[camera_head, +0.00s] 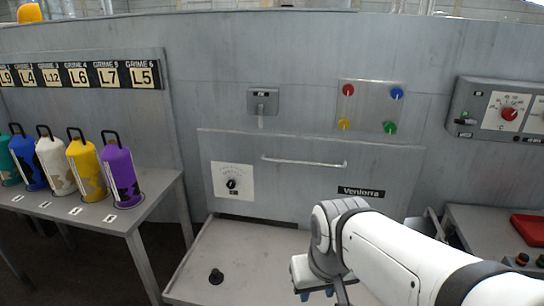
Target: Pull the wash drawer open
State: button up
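The wash drawer front appears to be the grey panel (300,190) in the middle of the wall, marked "Ventorra". A long horizontal bar handle (305,162) runs along its upper part. The panel looks flush with the wall, but I cannot be sure that it is fully shut. My gripper (318,293) points down at the bottom of the view, in front of and below the panel, apart from the handle. Its blue tips are partly cut off by the frame edge and my arm, so I cannot tell its opening.
Coloured canisters stand on a side table (150,190) at left. A control box (500,110) hangs at right above another table (475,225) with a red tray (530,228).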

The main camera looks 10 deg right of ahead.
aim_at(280, 178)
jog(key=u, duration=5.8)
jog(key=k, duration=0.9)
jog(key=z, duration=5.75)
